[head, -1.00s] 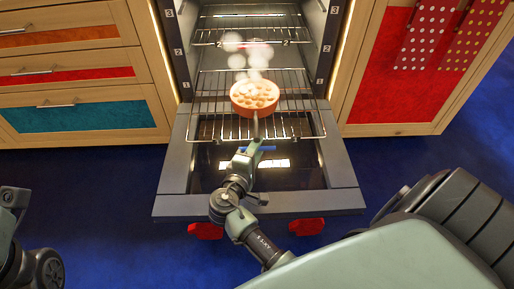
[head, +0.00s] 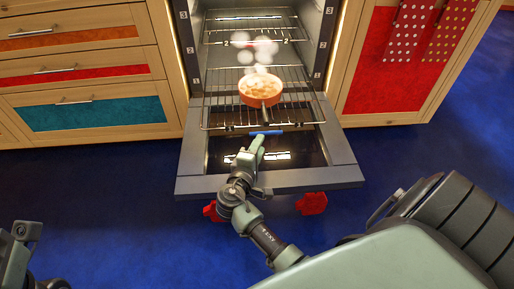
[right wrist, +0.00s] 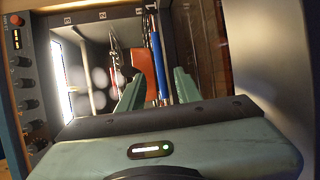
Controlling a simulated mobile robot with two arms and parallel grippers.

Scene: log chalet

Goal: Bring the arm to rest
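My right gripper (head: 258,143) is at the oven, over the lowered door, with its tips just short of a blue bar (head: 266,133) at the front edge of the wire rack. In the right wrist view its two fingers (right wrist: 157,92) stand apart, with the blue bar (right wrist: 158,60) showing upright between and beyond them; nothing is clamped. On the left of the head view only a dark part of my left arm shows; its gripper is out of view.
The oven door (head: 340,172) is down and the rack (head: 225,110) is pulled out over it. An orange pan (head: 260,92) with food sits on the rack, steam above, handle towards me. Wooden drawers (head: 85,75) stand left, a red cabinet door (head: 385,75) right.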

